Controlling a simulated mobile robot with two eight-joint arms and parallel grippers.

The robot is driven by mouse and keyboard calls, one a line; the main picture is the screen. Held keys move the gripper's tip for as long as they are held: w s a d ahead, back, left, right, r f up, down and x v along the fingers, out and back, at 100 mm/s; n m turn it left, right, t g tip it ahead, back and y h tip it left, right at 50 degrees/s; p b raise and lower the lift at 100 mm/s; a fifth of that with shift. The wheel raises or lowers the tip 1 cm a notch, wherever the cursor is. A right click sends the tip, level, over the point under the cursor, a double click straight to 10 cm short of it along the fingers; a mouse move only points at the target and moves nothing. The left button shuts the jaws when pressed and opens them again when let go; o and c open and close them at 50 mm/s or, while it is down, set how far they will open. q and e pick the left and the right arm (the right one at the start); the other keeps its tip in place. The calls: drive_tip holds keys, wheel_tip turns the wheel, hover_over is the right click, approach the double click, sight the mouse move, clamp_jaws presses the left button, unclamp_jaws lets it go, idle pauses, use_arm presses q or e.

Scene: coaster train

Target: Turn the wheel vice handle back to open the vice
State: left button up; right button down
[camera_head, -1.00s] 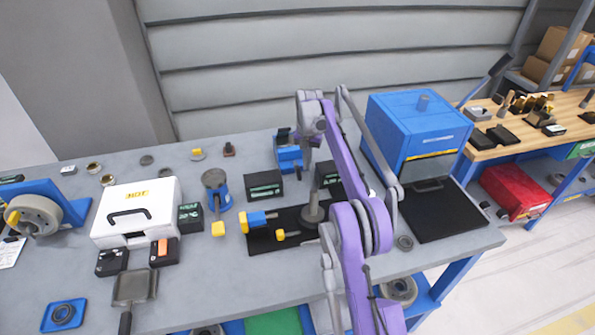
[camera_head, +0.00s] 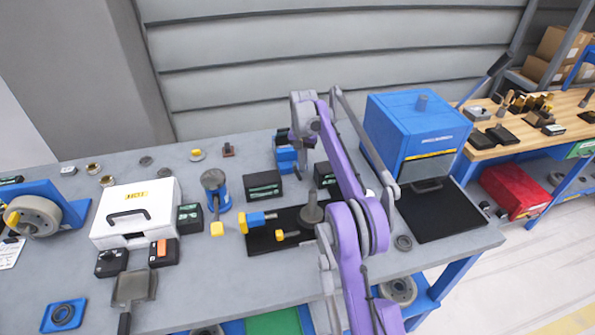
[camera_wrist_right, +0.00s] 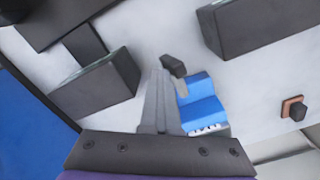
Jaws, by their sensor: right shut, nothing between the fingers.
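The small blue vice (camera_head: 287,160) stands at the back middle of the grey workbench. In the right wrist view its blue jaws (camera_wrist_right: 199,100) lie just right of my fingers. Its short dark handle (camera_wrist_right: 173,66) shows at the fingertips; I cannot tell whether they touch. My right gripper (camera_wrist_right: 159,76) is shut with nothing between its fingers. In the head view my right gripper (camera_head: 297,138) is beside the top of the vice, and my arm covers part of it. My left gripper is not in view.
Dark boxes (camera_head: 263,186) stand in front of the vice. A black mat (camera_head: 262,243) holds yellow-tipped tools and a grey post. A blue cabinet (camera_head: 412,130) stands to the right. A small brown block (camera_head: 228,149) sits left of the vice, with bare bench between.

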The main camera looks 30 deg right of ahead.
drive_tip(key=shift+a, duration=0.35)
drive_tip(key=shift+w+a+r+p, duration=0.15)
drive_tip(key=shift+r+p, duration=0.4)
drive_tip(key=shift+r, duration=0.7)
wheel_tip(320, 180, up, 2)
drive_tip(key=shift+p, duration=0.45)
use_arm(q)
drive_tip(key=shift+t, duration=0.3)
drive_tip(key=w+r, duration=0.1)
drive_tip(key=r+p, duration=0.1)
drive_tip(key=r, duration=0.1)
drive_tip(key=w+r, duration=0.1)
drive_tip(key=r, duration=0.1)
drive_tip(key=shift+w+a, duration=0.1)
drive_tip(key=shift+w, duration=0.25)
use_arm(e)
drive_tip(key=r, duration=0.3)
drive_tip(key=shift+d+r, duration=0.2)
drive_tip(key=shift+r, duration=0.05)
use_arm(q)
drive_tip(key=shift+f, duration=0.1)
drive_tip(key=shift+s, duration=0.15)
